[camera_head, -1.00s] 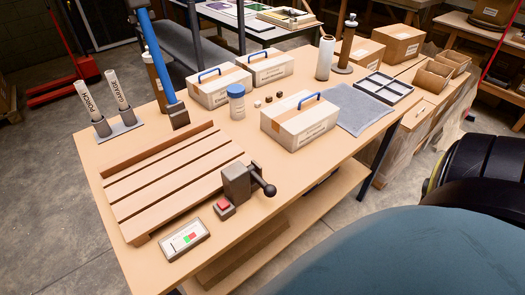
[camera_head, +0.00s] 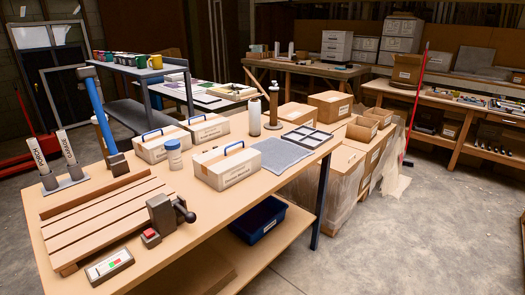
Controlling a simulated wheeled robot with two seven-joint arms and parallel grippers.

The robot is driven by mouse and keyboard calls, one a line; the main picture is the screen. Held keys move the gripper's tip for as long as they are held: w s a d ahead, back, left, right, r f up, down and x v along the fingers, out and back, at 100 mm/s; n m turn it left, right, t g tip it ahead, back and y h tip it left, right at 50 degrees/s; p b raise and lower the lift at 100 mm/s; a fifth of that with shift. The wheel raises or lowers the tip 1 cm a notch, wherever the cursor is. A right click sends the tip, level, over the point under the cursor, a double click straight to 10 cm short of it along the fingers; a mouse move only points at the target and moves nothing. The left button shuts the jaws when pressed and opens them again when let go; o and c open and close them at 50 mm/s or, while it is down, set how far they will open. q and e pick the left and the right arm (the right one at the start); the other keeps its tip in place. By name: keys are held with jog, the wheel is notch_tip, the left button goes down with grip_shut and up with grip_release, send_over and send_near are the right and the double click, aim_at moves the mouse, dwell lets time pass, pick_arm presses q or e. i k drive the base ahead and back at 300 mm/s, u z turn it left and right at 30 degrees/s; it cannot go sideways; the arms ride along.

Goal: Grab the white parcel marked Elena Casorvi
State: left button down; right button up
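Three white parcels with blue handles and tan tape stand on the wooden workbench (camera_head: 215,205). One parcel (camera_head: 226,170) is nearest, at the middle of the bench. A second parcel (camera_head: 160,148) is behind it to the left. A third parcel (camera_head: 207,130) is farther back, beside the second. Their front labels carry small print that I cannot read, so I cannot tell which is marked Elena Casorvi. Neither of my grippers is in view.
A grey cloth (camera_head: 280,154) and divided tray (camera_head: 306,138) lie to the right. A blue bin (camera_head: 258,222) is on the lower shelf. Floor at right is clear.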

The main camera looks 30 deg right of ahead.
aim_at(149, 147)
jog(key=u, duration=1)
jog(key=k, duration=0.2)
jog(key=z, duration=2.5)
jog(key=i, duration=1.15)
jog(key=u, duration=0.85)
jog(key=i, duration=0.75)
jog(key=u, duration=0.75)
